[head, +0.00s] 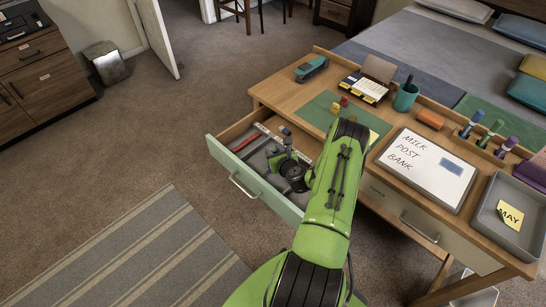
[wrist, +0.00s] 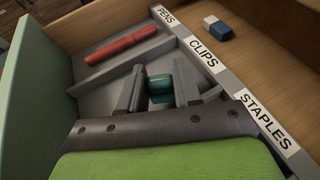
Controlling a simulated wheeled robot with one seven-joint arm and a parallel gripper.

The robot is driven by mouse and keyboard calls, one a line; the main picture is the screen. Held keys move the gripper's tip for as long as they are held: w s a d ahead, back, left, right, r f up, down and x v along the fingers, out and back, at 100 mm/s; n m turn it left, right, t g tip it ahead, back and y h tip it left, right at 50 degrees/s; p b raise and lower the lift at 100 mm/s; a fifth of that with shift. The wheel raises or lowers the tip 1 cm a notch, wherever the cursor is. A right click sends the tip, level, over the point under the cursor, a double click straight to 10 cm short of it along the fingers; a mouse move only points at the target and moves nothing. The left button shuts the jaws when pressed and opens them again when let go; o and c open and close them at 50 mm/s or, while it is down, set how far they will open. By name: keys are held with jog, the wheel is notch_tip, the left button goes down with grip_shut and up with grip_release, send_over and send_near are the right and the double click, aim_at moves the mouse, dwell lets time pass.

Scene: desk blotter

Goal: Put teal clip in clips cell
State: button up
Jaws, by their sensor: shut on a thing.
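The teal clip (wrist: 159,86) is between the two fingers of my gripper (wrist: 158,80), which is shut on it. In the wrist view the clip is in or just over the grey cell beside the CLIPS label (wrist: 207,54); I cannot tell whether it touches the floor. My fingers and wrist hide part of the cell. In the head view my gripper (head: 291,168) is down at the open drawer (head: 241,181), and the clip cannot be made out there.
A red pen (wrist: 121,47) lies in the neighbouring PENS cell, past a low grey divider. The STAPLES label (wrist: 266,122) is on the other side. A blue and white eraser (wrist: 217,27) lies beyond the label strip. The desk holds a whiteboard (head: 420,169) and grey tray (head: 513,237).

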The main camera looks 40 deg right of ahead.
jog(key=shift+f, duration=0.7)
jog(key=shift+r, duration=0.15)
jog(key=o, duration=1)
jog(key=shift+f, duration=0.2)
jog(key=shift+r, duration=0.1)
